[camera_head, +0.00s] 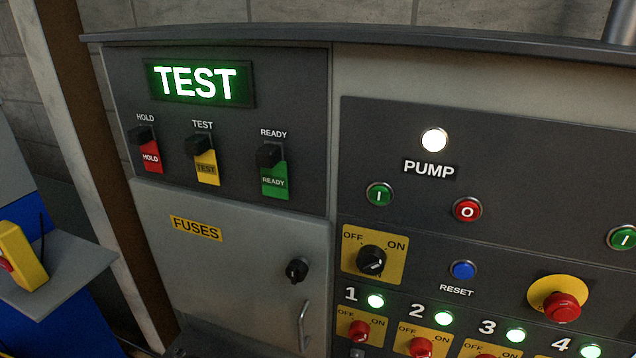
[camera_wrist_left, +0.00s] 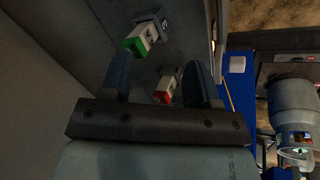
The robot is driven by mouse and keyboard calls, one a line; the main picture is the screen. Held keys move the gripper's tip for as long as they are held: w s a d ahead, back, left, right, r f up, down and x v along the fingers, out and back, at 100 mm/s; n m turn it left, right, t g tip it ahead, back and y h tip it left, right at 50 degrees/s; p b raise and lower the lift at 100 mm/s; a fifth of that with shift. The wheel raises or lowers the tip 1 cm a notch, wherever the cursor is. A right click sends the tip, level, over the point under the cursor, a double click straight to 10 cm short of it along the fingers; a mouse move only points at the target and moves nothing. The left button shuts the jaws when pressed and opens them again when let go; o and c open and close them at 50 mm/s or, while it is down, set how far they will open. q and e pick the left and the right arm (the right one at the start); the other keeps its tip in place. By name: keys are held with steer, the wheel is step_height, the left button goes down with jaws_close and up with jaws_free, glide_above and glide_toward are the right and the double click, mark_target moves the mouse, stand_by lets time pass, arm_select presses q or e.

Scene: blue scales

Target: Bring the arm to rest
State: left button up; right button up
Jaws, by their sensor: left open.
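In the left wrist view my left gripper (camera_wrist_left: 160,82) is open, with its two blue-grey fingers apart and nothing seen held between them. Beyond the fingers are a small block with a green end (camera_wrist_left: 134,46) and one with a red end (camera_wrist_left: 163,97). I cannot tell if the fingers touch either of them. Neither of my arms shows in the head view, and my right gripper is in no view.
In the head view a control panel has a lit TEST display (camera_head: 200,82), several switches, a white PUMP lamp (camera_head: 434,140) and a shut FUSES door (camera_head: 230,270). A grey shelf (camera_head: 75,275) at left carries a yellow box (camera_head: 22,257).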

arm_select(q)
steer(key=s+m+t, duration=0.7)
steer(key=s+m, duration=0.3)
steer(key=s, duration=0.7)
steer(key=shift+s+d+r+m+h, duration=0.2)
steer(key=shift+d+m+h, duration=0.1)
steer(key=shift+d+m, duration=0.1)
steer(key=shift+c, duration=1.3)
steer(key=shift+a, duration=0.1)
